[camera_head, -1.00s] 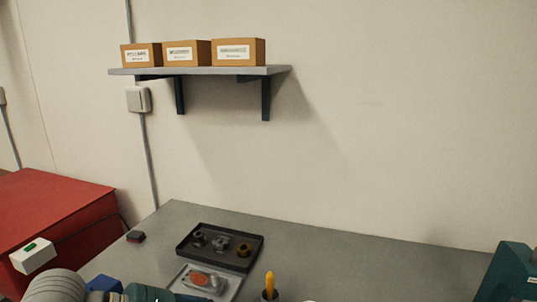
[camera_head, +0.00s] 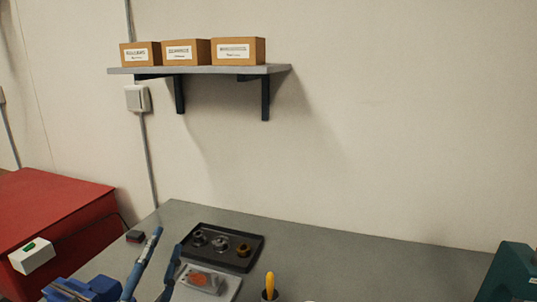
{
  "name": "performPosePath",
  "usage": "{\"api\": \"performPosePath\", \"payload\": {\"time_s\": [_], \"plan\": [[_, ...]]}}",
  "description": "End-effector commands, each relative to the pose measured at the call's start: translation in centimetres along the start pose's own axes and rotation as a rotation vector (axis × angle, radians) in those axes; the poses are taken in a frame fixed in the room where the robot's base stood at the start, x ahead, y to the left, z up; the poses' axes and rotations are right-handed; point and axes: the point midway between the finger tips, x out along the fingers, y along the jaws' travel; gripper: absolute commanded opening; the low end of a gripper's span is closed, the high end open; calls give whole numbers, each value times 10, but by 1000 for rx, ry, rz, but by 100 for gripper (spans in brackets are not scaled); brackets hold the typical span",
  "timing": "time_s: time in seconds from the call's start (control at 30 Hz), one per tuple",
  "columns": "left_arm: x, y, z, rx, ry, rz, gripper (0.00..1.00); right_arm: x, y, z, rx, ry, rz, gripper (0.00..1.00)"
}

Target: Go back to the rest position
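My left gripper (camera_head: 166,242) rises from the bottom edge left of centre, with its two long blue fingers pointing up and standing apart. Nothing shows between the fingers. The fingers are in front of the grey workbench (camera_head: 330,258) and beside the left edge of a dark tray (camera_head: 218,256). My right gripper is out of view.
The tray holds several small metal parts. A light plate with an orange disc (camera_head: 199,280) lies in front of it. A yellow-handled tool (camera_head: 269,283) stands nearby. A red cabinet (camera_head: 60,212) is left, a green machine (camera_head: 508,277) right, a shelf with boxes (camera_head: 200,70) above.

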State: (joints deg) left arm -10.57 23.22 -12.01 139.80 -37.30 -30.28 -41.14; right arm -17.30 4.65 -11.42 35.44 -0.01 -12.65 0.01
Motion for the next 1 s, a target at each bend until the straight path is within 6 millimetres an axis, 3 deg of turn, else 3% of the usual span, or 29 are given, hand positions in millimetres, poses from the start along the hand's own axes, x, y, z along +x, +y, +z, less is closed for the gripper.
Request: {"api": "performPosePath", "payload": {"time_s": [0.03,0.2,0.3,0.4,0.6,0.83,1.0], "plan": [[-11,36,14,-136,-70,115,39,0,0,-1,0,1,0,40],[-71,149,38,-534,-323,468,39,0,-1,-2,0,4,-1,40],[-121,203,36,-725,-478,653,39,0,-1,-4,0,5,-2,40],[-171,241,28,-870,-621,809,39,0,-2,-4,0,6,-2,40],[-255,280,4,-1053,-851,1038,39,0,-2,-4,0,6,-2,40],[-336,296,-26,-1177,-1080,1247,39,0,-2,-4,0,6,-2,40],[-334,356,-27,-1156,-1083,1256,39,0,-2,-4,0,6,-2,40]]}}
